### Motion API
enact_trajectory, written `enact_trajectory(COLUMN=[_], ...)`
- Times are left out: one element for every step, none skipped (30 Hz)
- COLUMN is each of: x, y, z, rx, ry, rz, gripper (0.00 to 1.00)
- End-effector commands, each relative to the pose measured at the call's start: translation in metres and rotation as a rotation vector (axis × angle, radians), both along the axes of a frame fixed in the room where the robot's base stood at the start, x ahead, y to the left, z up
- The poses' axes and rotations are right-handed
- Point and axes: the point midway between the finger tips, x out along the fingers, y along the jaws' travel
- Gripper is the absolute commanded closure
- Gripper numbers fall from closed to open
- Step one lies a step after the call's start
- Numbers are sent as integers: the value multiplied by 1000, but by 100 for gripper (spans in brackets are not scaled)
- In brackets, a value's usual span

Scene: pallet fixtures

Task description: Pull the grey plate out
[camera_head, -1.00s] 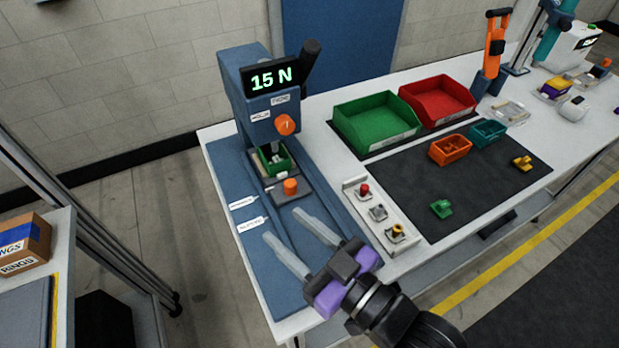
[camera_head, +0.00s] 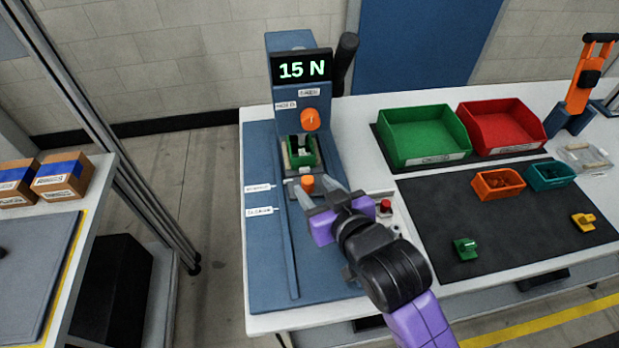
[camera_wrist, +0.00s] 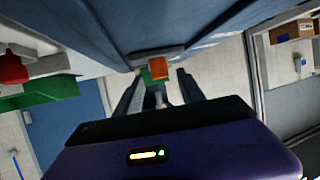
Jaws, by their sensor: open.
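The grey plate (camera_head: 291,183) lies on the blue base at the front of the press (camera_head: 299,90). An orange knob (camera_head: 307,183) stands on the plate. A green fixture (camera_head: 302,153) with a dark part sits behind it, under the press head. My gripper (camera_head: 314,188) is open at the knob, its pale fingers pointing toward the press. In the wrist view, the knob (camera_wrist: 161,67) appears between and beyond the fingertips, with a grey edge of the plate (camera_wrist: 140,58) behind it. My fingers hide much of the plate, and I cannot tell whether they touch the knob.
The press display reads 15 N. A control strip with a red button (camera_head: 385,206) lies right of my gripper. A green bin (camera_head: 424,159) and a red bin (camera_head: 505,148) stand at the back right.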

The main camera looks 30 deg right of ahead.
Motion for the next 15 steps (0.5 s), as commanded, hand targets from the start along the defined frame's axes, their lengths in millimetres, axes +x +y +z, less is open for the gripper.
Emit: enact_trajectory(x=[8, 13, 18, 21, 25, 28, 31, 33, 35, 36, 38, 38, 39, 39, 39], y=[0, -1, -1, -1, -1, -1, -1, -2, -2, -2, -2, -2, -2, -2, -2], z=[-2, -4, -6, -8, -9, -11, -12, -13, -14, -15, -15, -16, -16, -16, -16], rx=[0, 0, 0, 0, -1, -1, -1, -1, -1, -1, -1, -1, -1, -1, -1], ry=[0, 0, -1, 0, -1, 0, 0, 0, -1, -1, -1, -1, -1, -1, -1], rz=[0, 0, 0, 0, 0, 0, 0, 0, 0, 0, 0, 0, 0, 0, 0], gripper=[54, 54, 54, 54, 54, 54, 54, 54, 54, 54, 54, 54, 54, 54, 54])
